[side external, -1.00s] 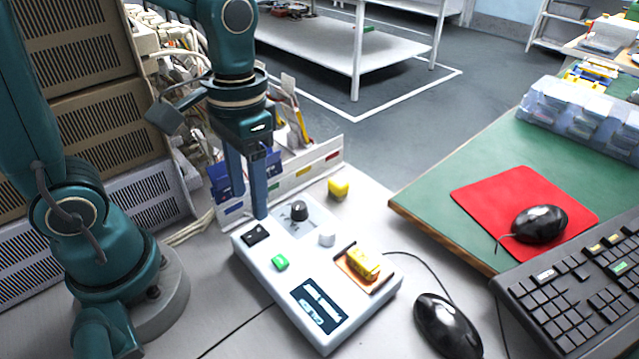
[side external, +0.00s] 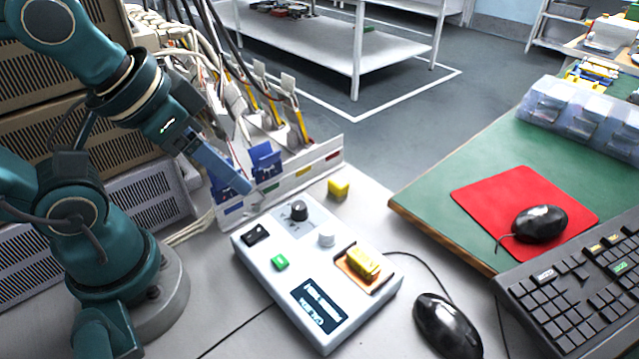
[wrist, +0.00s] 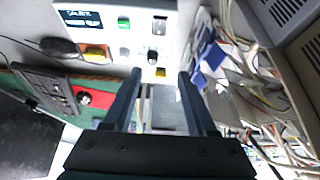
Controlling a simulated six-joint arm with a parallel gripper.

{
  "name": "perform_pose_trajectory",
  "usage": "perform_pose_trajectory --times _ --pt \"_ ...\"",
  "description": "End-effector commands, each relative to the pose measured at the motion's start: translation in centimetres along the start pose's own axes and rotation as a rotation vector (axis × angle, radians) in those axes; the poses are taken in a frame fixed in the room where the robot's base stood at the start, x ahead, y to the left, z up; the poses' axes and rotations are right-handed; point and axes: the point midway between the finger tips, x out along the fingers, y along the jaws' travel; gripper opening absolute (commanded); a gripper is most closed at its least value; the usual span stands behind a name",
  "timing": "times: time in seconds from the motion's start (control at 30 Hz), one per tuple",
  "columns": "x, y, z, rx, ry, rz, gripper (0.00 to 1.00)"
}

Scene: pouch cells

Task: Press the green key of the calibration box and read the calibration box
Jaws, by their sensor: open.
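The calibration box (side external: 262,262) is a white box on the bench, with a green key (side external: 280,262), a black switch (side external: 256,234), a black knob (side external: 299,211), a white knob (side external: 326,239) and a dark display (side external: 319,304) with lit text too small to read. A yellow block (side external: 364,263) sits on its orange pad. My gripper (side external: 243,187) is tilted, behind and left of the box, apart from it. In the wrist view my gripper (wrist: 158,76) is open and empty, and the green key (wrist: 124,23) shows beyond the fingers.
A white rack (side external: 300,178) with blue holders and cables stands behind the box. A yellow cube (side external: 338,188) lies near it. A black mouse (side external: 447,325) lies right of the box. A red mat (side external: 480,205) and keyboard (side external: 580,290) are farther right.

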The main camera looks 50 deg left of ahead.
Motion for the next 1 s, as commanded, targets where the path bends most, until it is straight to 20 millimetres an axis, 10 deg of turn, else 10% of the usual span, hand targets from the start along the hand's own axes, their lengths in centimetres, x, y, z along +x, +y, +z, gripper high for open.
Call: perform_pose_trajectory --times 0.13,0.3,1.0 --pt "0.00 0.00 -0.01 0.000 -0.001 0.000 0.57" --pt "-0.01 0.01 -0.01 0.000 -0.001 0.000 0.00" --pt "-0.01 0.01 -0.01 0.000 -0.001 0.000 0.00"
